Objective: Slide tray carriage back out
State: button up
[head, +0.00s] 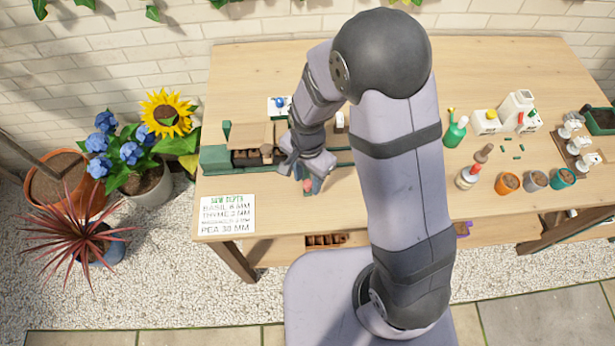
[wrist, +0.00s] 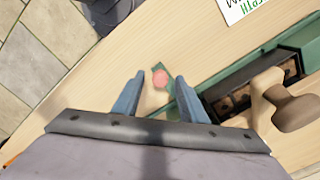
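The tray carriage, a dark frame holding a tray with brown cells, shows at right in the wrist view (wrist: 212,93) and under a wooden block in the head view (head: 240,160). It sits along a green rail bed (wrist: 300,38). A pink-red round knob on a small green piece (wrist: 160,78) lies beside the rail bed; it also shows below my wrist in the head view (head: 308,185). My gripper (wrist: 157,80) is open, its two blue-grey fingers either side of the knob. I cannot tell whether they touch it.
A rounded wooden handle (wrist: 295,110) rises close to my gripper's right. The sowing-depth sign (head: 227,214) lies at the table's front left. Bottles (head: 455,130), small pots (head: 536,180) and a rack (head: 578,140) stand at right. The front table edge is near.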

jog(key=shift+f, duration=0.2)
grip_shut()
jog(key=d+p, duration=0.1)
jog(key=d, duration=2.6)
jog(key=shift+d, duration=0.25)
grip_release()
notch_tip(320, 180, up, 7)
jog(key=b, duration=0.1)
jog(key=shift+r, duration=0.2)
